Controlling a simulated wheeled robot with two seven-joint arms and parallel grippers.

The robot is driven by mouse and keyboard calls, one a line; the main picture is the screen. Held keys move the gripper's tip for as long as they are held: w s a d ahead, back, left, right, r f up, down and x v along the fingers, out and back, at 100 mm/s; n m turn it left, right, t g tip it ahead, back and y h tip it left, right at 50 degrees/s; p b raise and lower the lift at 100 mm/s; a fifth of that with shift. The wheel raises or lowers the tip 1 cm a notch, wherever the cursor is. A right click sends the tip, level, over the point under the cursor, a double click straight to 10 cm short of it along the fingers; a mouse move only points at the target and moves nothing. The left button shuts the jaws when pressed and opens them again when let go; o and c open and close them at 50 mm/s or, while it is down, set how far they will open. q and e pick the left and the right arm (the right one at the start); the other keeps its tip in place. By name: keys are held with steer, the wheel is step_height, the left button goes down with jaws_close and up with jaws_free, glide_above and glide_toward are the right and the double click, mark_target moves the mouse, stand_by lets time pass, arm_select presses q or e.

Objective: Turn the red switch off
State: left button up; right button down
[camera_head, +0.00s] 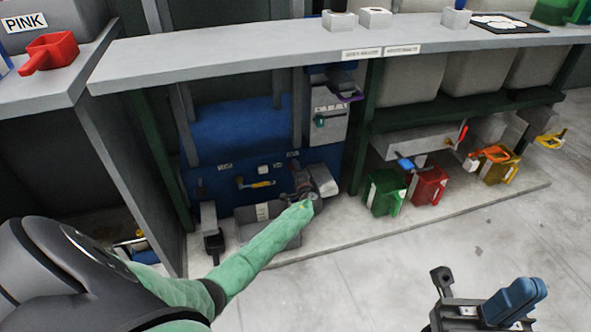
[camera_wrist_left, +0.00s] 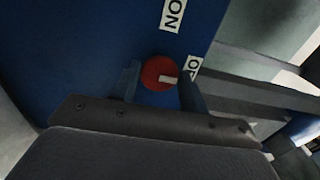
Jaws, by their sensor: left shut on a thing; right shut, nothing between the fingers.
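The red switch (camera_wrist_left: 158,72) is a round red knob with a pale bar, on a blue panel (camera_wrist_left: 95,50). My left gripper (camera_wrist_left: 160,84) has a finger on each side of the knob and is shut on it. In the head view my left gripper (camera_head: 305,187) is at the right part of the blue panel (camera_head: 215,186), and I cannot make out the switch there. The pale bar points to the right in the wrist view. My right gripper (camera_head: 522,292) is shut and empty at the lower right, away from the panel.
White labels (camera_wrist_left: 174,14) are beside the switch. A grey shelf (camera_head: 250,45) runs above the panel. Green (camera_head: 384,192), red (camera_head: 428,186) and yellow (camera_head: 500,168) containers stand to its right. A yellow-handled lever (camera_head: 262,184) is left of my left gripper. The floor in front is clear.

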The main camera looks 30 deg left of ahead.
arm_select(q)
steer(key=shift+d, duration=0.1)
stand_by(0.3)
steer(key=o, duration=0.9)
steer(key=shift+s+d, duration=0.1)
steer(key=p+v, duration=0.1)
steer(key=v, duration=0.6)
steer(key=shift+s+d+p, duration=0.15)
steer(key=shift+s+p, duration=0.05)
steer(key=shift+p, duration=0.2)
